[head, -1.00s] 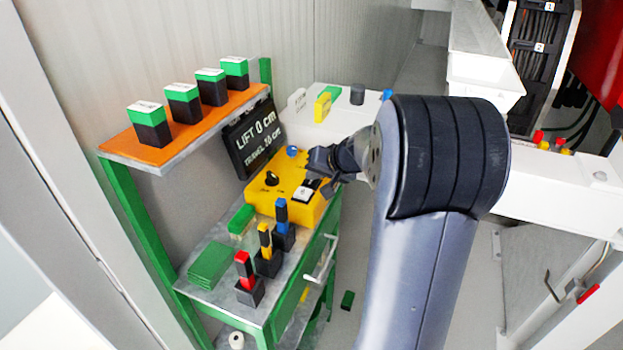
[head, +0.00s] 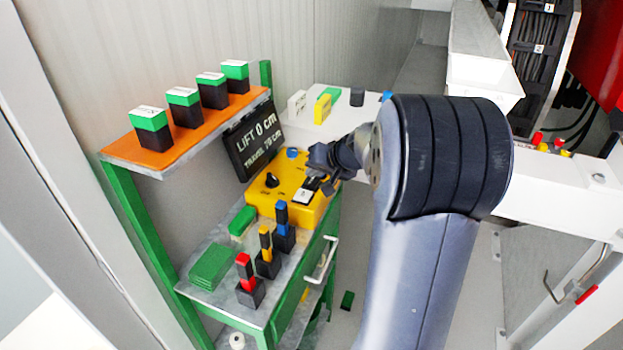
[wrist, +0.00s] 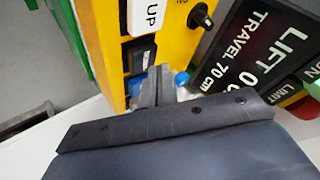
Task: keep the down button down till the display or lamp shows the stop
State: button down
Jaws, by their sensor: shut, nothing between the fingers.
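The yellow control box (head: 262,196) stands on the green cart, with a white UP button (wrist: 147,15) and a dark button (wrist: 140,54) beside it. The dark button's own label is not readable. My gripper (wrist: 156,82) is shut and empty, its fingertips at the dark button; I cannot tell how far it is pressed. In the head view, my gripper (head: 318,180) comes over the box from the right and partly hides the buttons. The black display (head: 254,139) reads LIFT 0 cm and TRAVEL 70 cm. A LIMIT label (wrist: 288,92) shows at the right of the wrist view; no lit lamp is clear.
A black knob (wrist: 201,16) and a blue knob (head: 292,153) sit on the box. Red, yellow and blue-topped upright pieces (head: 265,240) stand in front. An orange shelf (head: 190,140) with several green-topped blocks is at the left.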

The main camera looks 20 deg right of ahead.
aim_at(314, 183)
jog(key=shift+r, duration=0.3)
jog(key=shift+r+p, duration=1.65)
jog(key=shift+r, duration=0.85)
